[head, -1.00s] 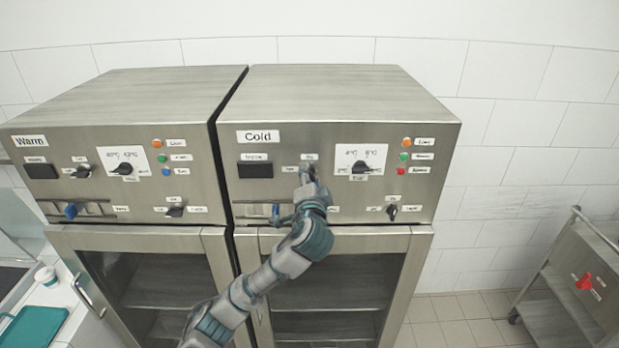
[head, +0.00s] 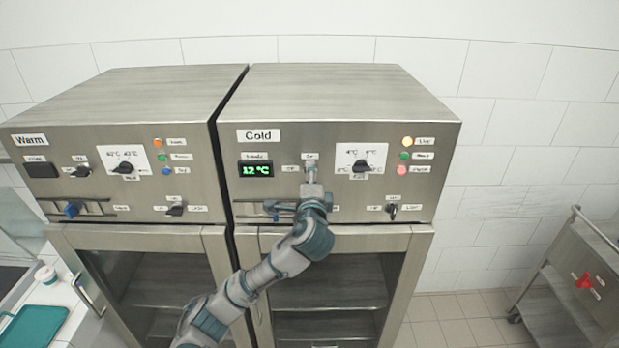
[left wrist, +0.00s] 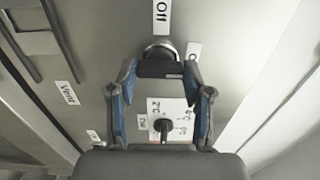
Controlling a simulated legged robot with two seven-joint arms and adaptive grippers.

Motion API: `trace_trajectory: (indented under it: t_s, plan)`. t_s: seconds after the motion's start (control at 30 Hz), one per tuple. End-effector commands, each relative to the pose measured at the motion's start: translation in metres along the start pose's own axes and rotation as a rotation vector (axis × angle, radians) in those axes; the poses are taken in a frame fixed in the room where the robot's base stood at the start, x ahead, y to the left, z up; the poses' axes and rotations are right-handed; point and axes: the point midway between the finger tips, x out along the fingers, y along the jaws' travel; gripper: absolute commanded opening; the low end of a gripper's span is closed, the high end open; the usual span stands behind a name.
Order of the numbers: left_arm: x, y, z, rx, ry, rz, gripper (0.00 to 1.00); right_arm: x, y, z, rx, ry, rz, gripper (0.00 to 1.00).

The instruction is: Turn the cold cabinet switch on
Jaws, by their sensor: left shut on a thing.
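The cold cabinet (head: 335,95) stands at the centre of the head view. Its display (head: 256,170) is lit and reads 12 °C in green. The upper-right lamp (head: 407,142) and the red lamp (head: 401,170) glow. My left gripper (head: 311,180) is at the cabinet switch and hides it in the head view. In the left wrist view, my left gripper (left wrist: 160,80) is shut on the black switch knob (left wrist: 160,68) with its round metal base. The "Off" label (left wrist: 162,15) is above the knob, and the "On" label (left wrist: 193,54) is to the right. My right gripper is out of view.
The warm cabinet (head: 110,100) stands close on the left, its display (head: 40,170) dark. The cold dial (head: 363,166) is right of my gripper. A metal cart (head: 580,265) stands at the far right. A teal tray (head: 35,325) lies at lower left.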

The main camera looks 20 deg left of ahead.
Motion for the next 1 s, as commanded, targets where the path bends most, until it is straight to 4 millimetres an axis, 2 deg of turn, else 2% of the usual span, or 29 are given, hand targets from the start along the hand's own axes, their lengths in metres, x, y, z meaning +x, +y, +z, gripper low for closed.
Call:
trace_trajectory:
  t_s: [0.03,0.3,0.33,0.4,0.77,0.87,1.0]
  plan:
    - [0.000,0.006,-0.003,0.008,0.005,0.011,0.15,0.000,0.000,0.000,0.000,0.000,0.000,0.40]
    - [0.000,0.007,-0.004,0.009,0.006,0.013,0.15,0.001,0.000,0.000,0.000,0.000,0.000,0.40]
    - [0.000,0.007,-0.004,0.009,0.006,0.014,0.57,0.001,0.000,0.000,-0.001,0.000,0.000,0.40]
    - [0.000,0.007,-0.003,0.009,0.005,0.014,0.75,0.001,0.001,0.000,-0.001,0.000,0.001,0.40]
    - [-0.002,0.004,-0.001,0.004,0.002,0.007,0.75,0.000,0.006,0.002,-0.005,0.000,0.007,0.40]
    - [-0.013,0.003,-0.001,0.004,0.004,0.005,0.75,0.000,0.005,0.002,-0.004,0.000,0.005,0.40]
    - [-0.041,0.003,-0.002,0.002,0.006,0.004,0.75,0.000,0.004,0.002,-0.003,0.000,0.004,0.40]
